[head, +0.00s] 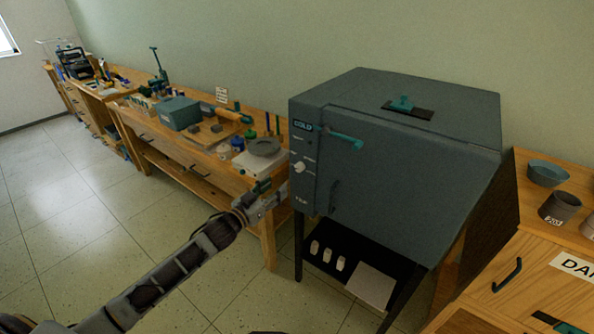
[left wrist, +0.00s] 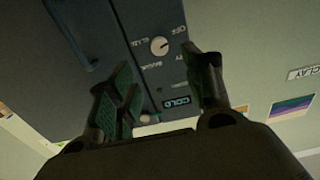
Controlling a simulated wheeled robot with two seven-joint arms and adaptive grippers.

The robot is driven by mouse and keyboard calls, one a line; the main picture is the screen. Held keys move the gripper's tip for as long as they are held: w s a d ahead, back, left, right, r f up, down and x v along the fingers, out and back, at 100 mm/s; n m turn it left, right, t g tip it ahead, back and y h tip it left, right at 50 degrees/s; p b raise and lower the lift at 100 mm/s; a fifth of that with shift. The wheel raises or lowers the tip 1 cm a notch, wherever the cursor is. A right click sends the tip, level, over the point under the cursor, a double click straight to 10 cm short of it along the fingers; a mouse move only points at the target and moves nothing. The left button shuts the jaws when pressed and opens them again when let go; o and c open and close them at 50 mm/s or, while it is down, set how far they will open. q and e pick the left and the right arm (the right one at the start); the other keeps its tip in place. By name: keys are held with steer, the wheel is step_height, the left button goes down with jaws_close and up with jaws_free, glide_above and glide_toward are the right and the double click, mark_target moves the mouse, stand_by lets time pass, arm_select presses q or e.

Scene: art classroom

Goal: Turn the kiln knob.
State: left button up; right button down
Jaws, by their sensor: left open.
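The kiln (head: 400,165) is a dark blue-grey box on black legs against the wall. Its white kiln knob (head: 299,167) sits on the left strip of its front, below a display reading COLD. In the left wrist view the knob (left wrist: 158,46) appears upside down, with small labels around it, one reading OFF. My left gripper (head: 268,198) is open and empty, left of and below the knob in the head view. In the left wrist view its fingers (left wrist: 163,70) spread to either side of the knob's line, apart from it. My right gripper is not in view.
A wooden workbench (head: 185,155) with a teal box and several tools stands left of the kiln. A teal handle (head: 345,138) sticks out from the kiln front. A wooden cabinet (head: 530,262) with bowls stands at right. The floor at left is clear.

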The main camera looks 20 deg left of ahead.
mark_target(298, 169)
arm_select(q)
steer(key=shift+x, duration=6.5)
steer(key=shift+c, duration=0.2)
steer(key=shift+f, duration=0.1)
steer(key=c, duration=1)
